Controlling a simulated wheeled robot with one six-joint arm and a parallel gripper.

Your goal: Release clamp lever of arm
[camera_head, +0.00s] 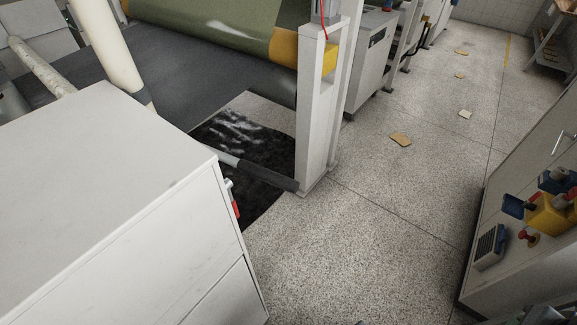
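A small red lever handle (235,208) with a light metal fitting above it shows at the right edge of the white cabinet (110,200). It may be the clamp lever; it is small and partly hidden by the cabinet edge. A bar (265,175) with a light metal part and a dark sleeve extends from behind the cabinet to the foot of a white post (317,110). It may be the arm. How the lever joins the bar is hidden. My gripper is not in view.
A green and yellow roll (210,22) hangs above a dark sheet (160,85). At right stands a panel with a yellow box (553,215), blue parts and a red knob (529,235). Paper scraps (401,139) lie on the speckled floor (345,240), otherwise clear between cabinet and panel.

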